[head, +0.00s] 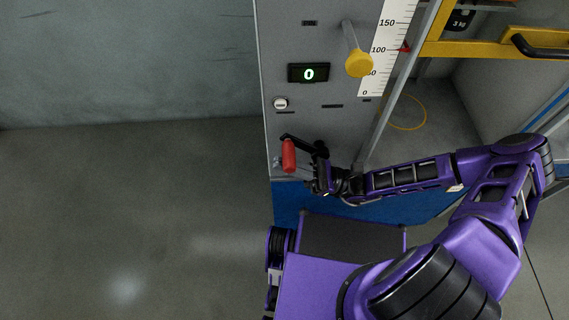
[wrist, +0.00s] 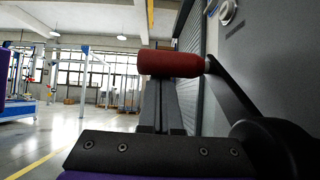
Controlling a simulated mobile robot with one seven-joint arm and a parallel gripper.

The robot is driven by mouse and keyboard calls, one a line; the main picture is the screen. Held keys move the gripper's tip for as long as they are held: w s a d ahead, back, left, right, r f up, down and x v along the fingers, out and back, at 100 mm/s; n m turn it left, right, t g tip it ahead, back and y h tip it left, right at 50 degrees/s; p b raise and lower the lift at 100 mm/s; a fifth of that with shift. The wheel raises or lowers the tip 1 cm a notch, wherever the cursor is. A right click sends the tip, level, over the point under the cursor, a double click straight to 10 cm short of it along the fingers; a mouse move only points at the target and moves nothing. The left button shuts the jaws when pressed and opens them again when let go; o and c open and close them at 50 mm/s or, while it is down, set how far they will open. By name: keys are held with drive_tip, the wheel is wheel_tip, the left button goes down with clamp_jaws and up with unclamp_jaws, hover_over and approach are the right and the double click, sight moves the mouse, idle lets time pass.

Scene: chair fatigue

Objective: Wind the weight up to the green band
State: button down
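The crank's red handle (head: 289,155) and black crank arm (head: 298,141) are low on the grey machine panel. The handle also shows in the wrist view (wrist: 170,64), across the ends of my grey fingers. My gripper (head: 300,174) is at the handle, its body below and right of it. The handle hides my fingertips, so I cannot tell whether they close on it. The white scale (head: 386,48) runs from 0 past 150, with a red pointer (head: 404,48) near 100. I see no green band or weight clearly.
The panel carries a display (head: 308,73) reading 0, a yellow-ended lever (head: 358,64) and a white button (head: 280,103). Open floor (head: 130,220) lies to the left.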

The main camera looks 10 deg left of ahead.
sight(293, 157)
drive_tip(key=shift+w+d+r+g+y, duration=0.1)
drive_tip(key=shift+d+r+g+y, duration=0.35)
drive_tip(key=shift+r+y, duration=0.4)
idle(0.7)
drive_tip(key=shift+w+d+r, duration=0.1)
drive_tip(key=shift+d+r, duration=0.4)
drive_tip(key=shift+r, duration=0.15)
idle(2.0)
